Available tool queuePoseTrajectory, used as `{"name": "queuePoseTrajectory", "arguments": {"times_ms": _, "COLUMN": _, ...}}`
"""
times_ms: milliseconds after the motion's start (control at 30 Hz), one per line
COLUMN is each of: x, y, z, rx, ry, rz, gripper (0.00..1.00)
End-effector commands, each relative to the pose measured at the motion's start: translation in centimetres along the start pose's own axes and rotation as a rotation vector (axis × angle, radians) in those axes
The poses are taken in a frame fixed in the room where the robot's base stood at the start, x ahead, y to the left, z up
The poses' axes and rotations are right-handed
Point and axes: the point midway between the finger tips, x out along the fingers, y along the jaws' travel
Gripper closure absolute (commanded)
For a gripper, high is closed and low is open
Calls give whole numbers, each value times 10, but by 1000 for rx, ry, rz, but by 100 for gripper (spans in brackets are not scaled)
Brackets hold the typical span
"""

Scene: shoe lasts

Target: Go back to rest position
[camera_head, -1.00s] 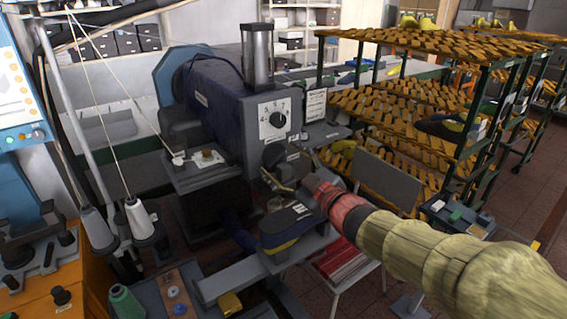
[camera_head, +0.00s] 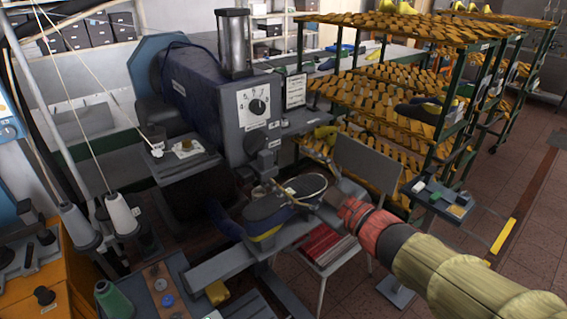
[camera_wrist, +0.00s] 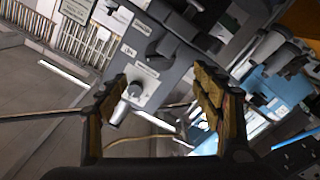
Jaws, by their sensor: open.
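My gripper shows in the wrist view (camera_wrist: 158,98) with its two fingers spread and nothing held between them. In the head view my arm comes in from the lower right, and the small gripper end (camera_head: 331,197) is just right of a dark shoe last (camera_head: 270,212) with a blue and yellow lower edge. The last lies on the grey support arm of the machine (camera_head: 205,90). The fingertips are too small in the head view to make out clearly. A gap between the gripper and the last cannot be judged exactly.
A chair (camera_head: 365,165) with red items on its seat stands behind my arm. Slatted racks (camera_head: 400,110) with shoe lasts fill the back right. White thread cones (camera_head: 122,215) and an orange bench (camera_head: 40,290) stand at left. Open floor lies at right.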

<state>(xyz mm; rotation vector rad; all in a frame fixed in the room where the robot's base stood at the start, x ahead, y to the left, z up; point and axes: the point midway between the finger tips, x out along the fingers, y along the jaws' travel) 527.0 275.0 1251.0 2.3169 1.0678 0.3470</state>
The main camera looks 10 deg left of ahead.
Motion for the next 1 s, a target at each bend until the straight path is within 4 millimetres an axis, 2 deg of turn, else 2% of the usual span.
{"name": "queuePoseTrajectory", "arguments": {"times_ms": 400, "x": -6, "y": 0, "z": 0, "rx": -1, "ry": -1, "rz": -1, "gripper": 33}}
{"name": "queuePoseTrajectory", "arguments": {"times_ms": 467, "x": -6, "y": 0, "z": 4, "rx": -3, "ry": -15, "rz": 0, "gripper": 33}}
{"name": "queuePoseTrajectory", "arguments": {"times_ms": 533, "x": -6, "y": 2, "z": 16, "rx": -4, "ry": -59, "rz": 8, "gripper": 33}}
{"name": "queuePoseTrajectory", "arguments": {"times_ms": 567, "x": -7, "y": 4, "z": 24, "rx": -1, "ry": -89, "rz": 17, "gripper": 33}}
{"name": "queuePoseTrajectory", "arguments": {"times_ms": 667, "x": -16, "y": 11, "z": 67, "rx": 34, "ry": -243, "rz": 60, "gripper": 33}}
{"name": "queuePoseTrajectory", "arguments": {"times_ms": 700, "x": -24, "y": 14, "z": 87, "rx": 58, "ry": -320, "rz": 83, "gripper": 33}}
{"name": "queuePoseTrajectory", "arguments": {"times_ms": 767, "x": -40, "y": 18, "z": 115, "rx": 100, "ry": -439, "rz": 121, "gripper": 33}}
{"name": "queuePoseTrajectory", "arguments": {"times_ms": 867, "x": -78, "y": 23, "z": 151, "rx": 178, "ry": -627, "rz": 184, "gripper": 33}}
{"name": "queuePoseTrajectory", "arguments": {"times_ms": 1000, "x": -146, "y": 18, "z": 185, "rx": 322, "ry": -876, "rz": 264, "gripper": 33}}
